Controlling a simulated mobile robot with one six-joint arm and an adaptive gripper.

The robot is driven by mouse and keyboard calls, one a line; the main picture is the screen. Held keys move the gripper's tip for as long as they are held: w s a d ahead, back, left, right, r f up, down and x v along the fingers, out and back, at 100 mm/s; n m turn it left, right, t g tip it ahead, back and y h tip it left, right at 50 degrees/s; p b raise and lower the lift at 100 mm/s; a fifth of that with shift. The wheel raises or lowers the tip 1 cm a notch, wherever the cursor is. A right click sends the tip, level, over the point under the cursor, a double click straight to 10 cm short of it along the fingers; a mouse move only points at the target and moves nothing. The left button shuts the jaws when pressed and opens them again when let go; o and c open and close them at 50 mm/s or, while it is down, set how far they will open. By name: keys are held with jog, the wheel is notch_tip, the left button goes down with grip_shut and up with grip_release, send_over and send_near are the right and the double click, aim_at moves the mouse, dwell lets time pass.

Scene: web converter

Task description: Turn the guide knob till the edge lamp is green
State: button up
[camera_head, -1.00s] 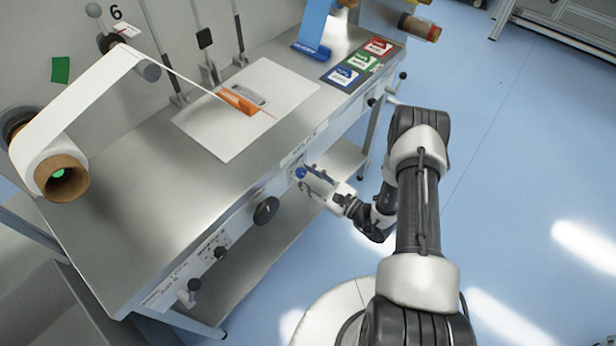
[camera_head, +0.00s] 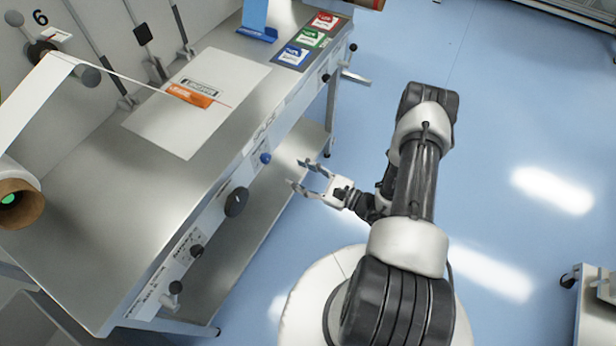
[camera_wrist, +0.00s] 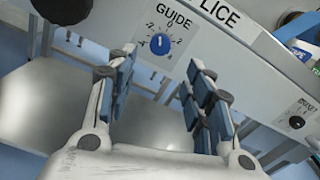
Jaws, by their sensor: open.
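The guide knob is a small blue knob (camera_head: 265,158) on the front panel of the steel table. In the wrist view the blue knob (camera_wrist: 161,44) sits under the word GUIDE in a ring of numbers, its pale mark pointing roughly up. My gripper (camera_head: 297,173) is open and empty, a short way out from the panel and apart from the knob. In the wrist view the knob appears between the spread fingertips (camera_wrist: 160,65). I cannot make out an edge lamp in either view.
A larger black knob (camera_head: 236,202) is left of the guide knob on the same panel. A white sheet (camera_head: 190,135) lies on the table. Blue floor is clear behind my gripper.

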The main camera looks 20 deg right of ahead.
jog(key=shift+v, duration=1.4)
